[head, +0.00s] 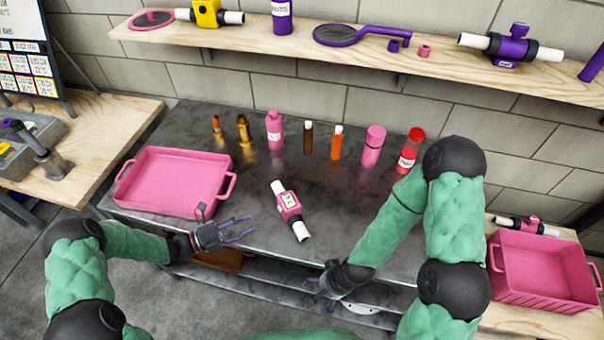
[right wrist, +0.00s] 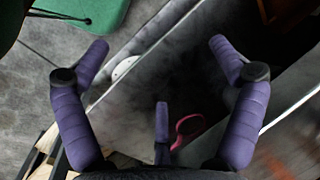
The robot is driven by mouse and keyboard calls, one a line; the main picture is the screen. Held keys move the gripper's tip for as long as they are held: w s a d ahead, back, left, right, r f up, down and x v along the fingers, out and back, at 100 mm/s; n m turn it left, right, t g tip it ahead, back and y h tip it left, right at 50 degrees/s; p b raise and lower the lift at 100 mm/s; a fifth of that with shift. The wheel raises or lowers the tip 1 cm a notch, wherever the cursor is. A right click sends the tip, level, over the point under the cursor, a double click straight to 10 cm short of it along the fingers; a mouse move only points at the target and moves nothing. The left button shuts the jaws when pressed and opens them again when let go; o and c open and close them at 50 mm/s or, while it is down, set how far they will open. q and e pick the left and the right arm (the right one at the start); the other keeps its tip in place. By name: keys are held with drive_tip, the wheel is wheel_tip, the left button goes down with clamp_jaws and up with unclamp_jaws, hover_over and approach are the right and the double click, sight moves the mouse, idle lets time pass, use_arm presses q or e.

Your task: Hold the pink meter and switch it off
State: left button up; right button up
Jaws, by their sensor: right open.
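The pink meter (head: 290,200) lies on the dark metal table, with white pipe ends on both sides and a pale display facing up. Its switch state is too small to read. My left gripper (head: 248,226) is left of the meter near the table's front edge, its purple fingers apart and empty. My right gripper (head: 318,288) is below and right of the meter, at the table's front edge, not touching it. In the right wrist view its purple fingers (right wrist: 160,60) are spread wide with nothing between them.
A pink tray (head: 175,181) stands left on the table (head: 240,270). Several bottles, including a pink one (head: 274,130), line the back. A pink crate (head: 545,270) stands at right, with another pink meter (head: 527,225) behind it. A wooden shelf (head: 350,58) runs above.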

drive_tip(key=w+a+r+m+t+h, duration=0.1)
drive_tip(key=a+r+m+t, duration=0.15)
drive_tip(key=r+m, duration=0.55)
drive_tip(key=w+a+r+m+t, duration=0.1)
drive_tip(key=a+r+m+t, duration=0.1)
drive_tip(key=r+m+t, duration=0.5)
wheel_tip(320, 180, up, 10)
drive_tip(key=m+g+y, duration=0.2)
drive_tip(key=m+g, duration=1)
drive_tip(key=m, duration=2)
hover_over(290, 200)
drive_tip(key=d, duration=0.2)
drive_tip(key=w+d+n, duration=0.2)
drive_tip(key=shift+h, duration=0.4)
drive_tip(key=x, duration=1.1)
drive_tip(key=shift+s+a+r, duration=0.1)
drive_tip(key=shift+s, duration=0.1)
